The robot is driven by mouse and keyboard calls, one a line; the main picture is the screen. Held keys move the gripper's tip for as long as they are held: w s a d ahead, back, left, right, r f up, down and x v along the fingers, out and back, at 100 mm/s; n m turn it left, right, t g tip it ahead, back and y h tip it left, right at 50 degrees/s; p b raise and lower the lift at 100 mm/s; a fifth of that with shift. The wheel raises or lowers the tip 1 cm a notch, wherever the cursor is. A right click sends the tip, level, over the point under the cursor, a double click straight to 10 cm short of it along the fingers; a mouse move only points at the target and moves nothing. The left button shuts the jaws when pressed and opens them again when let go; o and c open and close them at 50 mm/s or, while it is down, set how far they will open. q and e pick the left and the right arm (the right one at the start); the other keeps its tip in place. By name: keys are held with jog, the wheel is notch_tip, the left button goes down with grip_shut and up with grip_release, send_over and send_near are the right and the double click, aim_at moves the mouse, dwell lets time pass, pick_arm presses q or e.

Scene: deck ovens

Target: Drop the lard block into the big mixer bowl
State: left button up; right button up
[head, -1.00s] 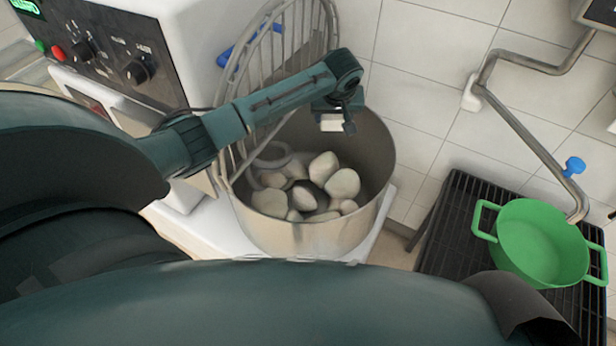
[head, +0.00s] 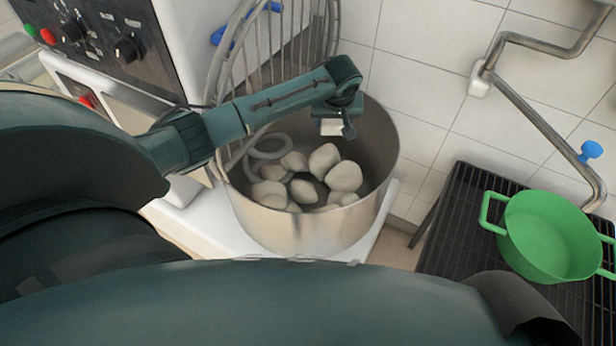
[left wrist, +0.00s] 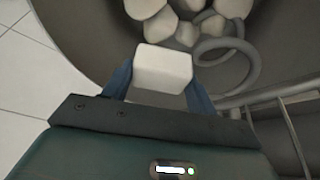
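The lard block (left wrist: 163,68) is a small white block between the fingers of my left gripper (left wrist: 158,82) in the left wrist view. The fingers touch it on both sides. In the head view the left gripper (head: 334,127) is over the back right part of the big mixer bowl (head: 300,232), with the block (head: 332,128) below it. The steel bowl holds several pale dough-like lumps (head: 343,176) and a grey spiral hook (head: 268,146). The lumps also show in the left wrist view (left wrist: 187,27). My right gripper is not in view.
A wire guard (head: 262,62) stands raised at the bowl's back left. The mixer's control panel (head: 92,47) is at upper left. A green pot (head: 550,236) stands on a black grate at right, under a pipe tap (head: 545,115). White tiles cover the wall.

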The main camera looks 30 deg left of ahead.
pick_arm(q)
jog(key=o, duration=0.5)
jog(key=v, duration=1.3)
jog(key=shift+r, duration=0.1)
